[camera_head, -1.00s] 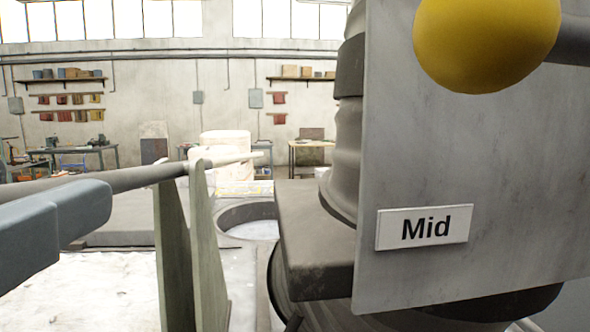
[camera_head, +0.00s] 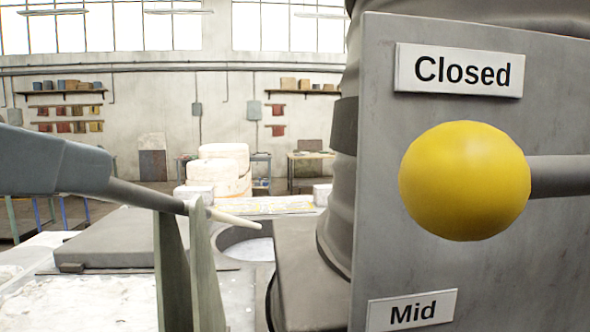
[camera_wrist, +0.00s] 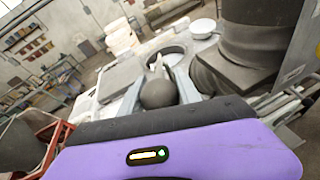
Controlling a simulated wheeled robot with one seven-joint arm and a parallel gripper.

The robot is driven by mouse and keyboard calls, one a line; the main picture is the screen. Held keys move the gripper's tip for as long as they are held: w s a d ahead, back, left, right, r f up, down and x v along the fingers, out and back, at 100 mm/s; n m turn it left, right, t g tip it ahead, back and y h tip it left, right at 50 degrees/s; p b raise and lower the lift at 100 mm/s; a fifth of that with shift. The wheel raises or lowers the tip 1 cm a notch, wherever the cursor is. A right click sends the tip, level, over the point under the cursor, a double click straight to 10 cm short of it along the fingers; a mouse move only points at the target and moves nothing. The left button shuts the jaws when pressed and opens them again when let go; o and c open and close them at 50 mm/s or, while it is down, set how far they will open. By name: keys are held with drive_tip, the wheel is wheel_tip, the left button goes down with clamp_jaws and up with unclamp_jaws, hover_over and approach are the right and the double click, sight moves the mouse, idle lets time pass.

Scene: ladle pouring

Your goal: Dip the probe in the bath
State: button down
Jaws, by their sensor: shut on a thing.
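The probe (camera_head: 150,197) is a grey rod with a pale tapered tip (camera_head: 235,218). My blue-grey gripper (camera_head: 104,178) is shut on its shaft at the left of the head view. The probe slopes down to the right across the top of a pale green two-plate stand (camera_head: 205,265); I cannot tell whether it touches. The bath (camera_head: 247,247) is a round opening with a bright surface, and the tip shows above it in the picture.
A grey panel (camera_head: 470,280) labelled Closed and Mid stands close on the right, with a yellow ball-ended lever (camera_head: 463,180). A dark column (camera_head: 342,190) rises behind it. A flat grey slab (camera_head: 115,240) lies left of the bath. A white bowl (camera_wrist: 203,28) stands beyond the bath.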

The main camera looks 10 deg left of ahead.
drive_tip(key=shift+w+a+r+g+p, duration=0.1)
drive_tip(key=shift+w+r+g+p, duration=0.25)
drive_tip(key=shift+r, duration=0.25)
drive_tip(key=shift+w+r+g+p, duration=0.3)
drive_tip(key=shift+r+g+p, duration=0.1)
drive_tip(key=shift+r, duration=0.2)
drive_tip(key=shift+w+a+r+g+p, duration=0.1)
drive_tip(key=shift+w+r+g+p, duration=0.25)
drive_tip(key=shift+r, duration=0.25)
drive_tip(key=c, duration=0.9)
unclamp_jaws()
drive_tip(key=shift+s, duration=0.2)
drive_tip(key=b+v, duration=0.2)
drive_tip(key=v, duration=0.5)
drive_tip(key=shift+s+r, duration=0.1)
drive_tip(key=shift+s, duration=0.05)
